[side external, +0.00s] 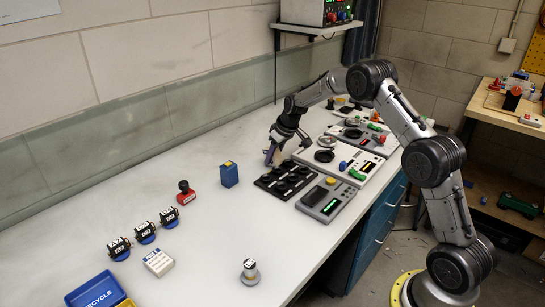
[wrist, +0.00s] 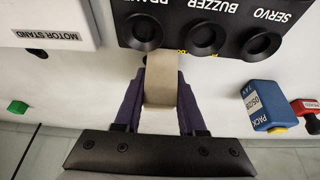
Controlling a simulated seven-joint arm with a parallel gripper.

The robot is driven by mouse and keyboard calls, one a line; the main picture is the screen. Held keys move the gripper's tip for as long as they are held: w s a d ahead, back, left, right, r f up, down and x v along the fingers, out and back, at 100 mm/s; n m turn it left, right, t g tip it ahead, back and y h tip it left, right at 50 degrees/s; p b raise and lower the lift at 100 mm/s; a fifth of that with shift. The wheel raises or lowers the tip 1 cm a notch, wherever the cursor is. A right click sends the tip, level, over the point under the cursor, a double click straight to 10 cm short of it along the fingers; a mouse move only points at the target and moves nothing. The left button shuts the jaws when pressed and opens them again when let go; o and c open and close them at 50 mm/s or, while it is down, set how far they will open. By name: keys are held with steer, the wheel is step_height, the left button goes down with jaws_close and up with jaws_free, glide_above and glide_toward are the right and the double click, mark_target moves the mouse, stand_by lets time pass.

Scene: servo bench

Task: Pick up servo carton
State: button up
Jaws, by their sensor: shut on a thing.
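A plain tan carton (wrist: 162,82) stands between the purple fingers of my gripper (wrist: 160,95) in the wrist view. My gripper is shut on it, with one finger along each side. No label on it can be read, so I cannot confirm that it is the servo carton. In the side external view my gripper (side external: 269,154) is low over the bench, just behind the black socket panel (side external: 284,183), and the carton is hard to make out there. In the wrist view the carton's far end is close to the panel's edge, and I cannot tell whether they touch.
The panel (wrist: 225,42) has round sockets marked BUZZER and SERVO. A blue PACK box (side external: 229,174) and a red stamp (side external: 186,192) stand to the left. A white labelled box (side external: 158,262) and a blue recycle bin (side external: 96,291) are nearer.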

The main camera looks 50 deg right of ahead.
jaws_close()
steer(key=shift+r, duration=0.1)
